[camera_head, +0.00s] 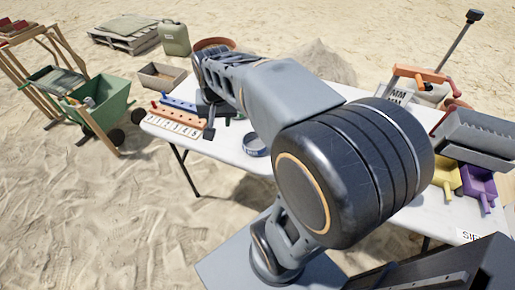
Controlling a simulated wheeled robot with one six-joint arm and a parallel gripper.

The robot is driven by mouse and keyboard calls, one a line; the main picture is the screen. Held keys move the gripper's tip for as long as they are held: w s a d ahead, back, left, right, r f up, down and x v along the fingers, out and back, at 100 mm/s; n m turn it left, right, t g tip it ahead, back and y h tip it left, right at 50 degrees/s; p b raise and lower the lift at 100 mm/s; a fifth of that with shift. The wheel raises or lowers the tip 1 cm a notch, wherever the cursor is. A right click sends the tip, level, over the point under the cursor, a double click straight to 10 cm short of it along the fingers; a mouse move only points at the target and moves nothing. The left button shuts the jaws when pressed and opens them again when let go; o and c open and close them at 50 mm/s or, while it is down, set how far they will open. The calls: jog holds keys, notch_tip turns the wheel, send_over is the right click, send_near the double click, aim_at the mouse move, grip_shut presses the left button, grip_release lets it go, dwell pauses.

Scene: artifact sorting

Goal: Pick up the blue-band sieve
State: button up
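A small round dish-like thing with a blue band (256,145), which looks like the blue-band sieve, sits on the white table (222,150) just left of my arm's large joint. Its right side is close to or partly behind that joint. My arm reaches away across the table to the upper left. My gripper (208,112) seems to be the dark part at the arm's far end, over the table's left half, beyond and left of the sieve. It is small and mostly hidden by my arm, so its fingers are not clear.
A blue rack (179,104), an orange rack (182,114) and a white lettered strip (172,126) lie at the table's left end. Yellow (446,176) and purple (479,184) scoops and a grey toothed tray (475,138) are at right. A green wheelbarrow (102,108) stands left on sand.

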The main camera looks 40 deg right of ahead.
jog(key=w+d+f+m+g+b, duration=0.1)
jog(key=w+d+f+m+b, duration=0.25)
jog(key=w+d+f, duration=0.2)
jog(key=m+g+b, duration=0.1)
jog(key=m+b, duration=0.1)
jog(key=m, duration=0.4)
send_over(255, 144)
jog(key=w+a, duration=0.2)
jog(key=w, duration=0.2)
notch_tip(255, 144, down, 4)
jog(key=f, duration=0.5)
jog(key=d+f, duration=0.1)
jog(key=f, duration=0.2)
jog(key=shift+w+b, duration=0.1)
jog(key=shift+b, duration=0.2)
jog(key=shift+a+f+b, duration=0.2)
jog(key=shift+f+b, duration=0.15)
jog(key=shift+f, duration=2.65)
grip_shut()
